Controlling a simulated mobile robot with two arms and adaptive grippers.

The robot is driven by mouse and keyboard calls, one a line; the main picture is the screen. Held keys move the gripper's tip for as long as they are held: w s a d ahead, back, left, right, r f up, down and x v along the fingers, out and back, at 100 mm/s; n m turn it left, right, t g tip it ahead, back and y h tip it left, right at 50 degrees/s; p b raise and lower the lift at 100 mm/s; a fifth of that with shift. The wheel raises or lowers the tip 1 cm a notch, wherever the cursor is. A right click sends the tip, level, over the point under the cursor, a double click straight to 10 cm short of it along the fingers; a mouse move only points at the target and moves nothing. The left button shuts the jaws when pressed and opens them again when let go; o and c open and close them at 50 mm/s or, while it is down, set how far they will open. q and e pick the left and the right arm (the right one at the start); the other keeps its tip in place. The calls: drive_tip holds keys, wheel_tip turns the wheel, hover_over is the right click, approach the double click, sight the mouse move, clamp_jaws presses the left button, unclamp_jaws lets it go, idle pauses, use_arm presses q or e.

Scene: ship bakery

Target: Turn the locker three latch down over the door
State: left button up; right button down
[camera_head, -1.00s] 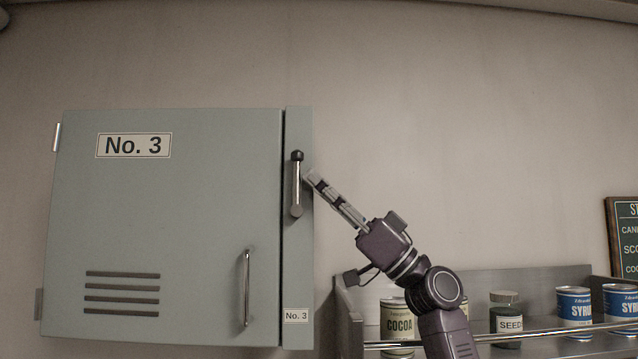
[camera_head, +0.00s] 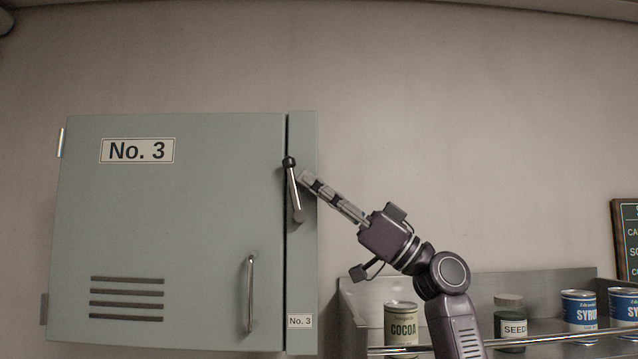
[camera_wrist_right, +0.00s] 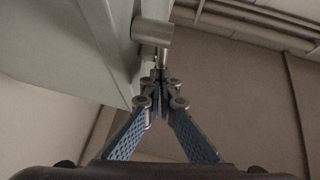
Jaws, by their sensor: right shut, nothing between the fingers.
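The locker three door (camera_head: 180,230) is grey-green, carries a "No. 3" plate and looks closed. Its latch (camera_head: 294,188) is a short bar with a dark knob at its upper end and a pivot at its lower end on the right-hand frame strip. The latch stands nearly upright, tilted left, with its knob over the door's right edge. My right gripper (camera_head: 304,177) is shut and empty, its tips close against the latch's right side. In the right wrist view the latch's metal pivot (camera_wrist_right: 153,32) is just beyond the fingertips (camera_wrist_right: 160,78). My left gripper is not in view.
A steel shelf (camera_head: 470,290) with a front rail stands at lower right. It holds a cocoa tin (camera_head: 402,318), a seed jar (camera_head: 509,312) and blue syrup tins (camera_head: 580,308). A vertical door handle (camera_head: 250,293) sits below the latch. The wall above is clear.

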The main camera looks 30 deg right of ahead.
sight(282, 186)
drive_tip(key=shift+w+a+r+n+g+h+p, duration=0.2)
drive_tip(key=shift+a+g+h, duration=0.1)
drive_tip(key=shift+a+g, duration=0.1)
drive_tip(key=shift+w+a+r+n+g+h+p, duration=0.1)
drive_tip(key=shift+w+a+r+g+h, duration=0.1)
drive_tip(key=shift+a+g+h, duration=0.15)
drive_tip(key=shift+a+f, duration=0.15)
drive_tip(key=shift+a, duration=0.2)
drive_tip(key=shift+w+a+f+b, duration=0.25)
drive_tip(key=shift+w+a, duration=0.1)
drive_tip(key=shift+a, duration=0.3)
drive_tip(key=shift+w+a+f+b, duration=0.2)
drive_tip(key=shift+w+a+b, duration=0.1)
drive_tip(key=shift+a, duration=0.3)
drive_tip(key=shift+w, duration=0.1)
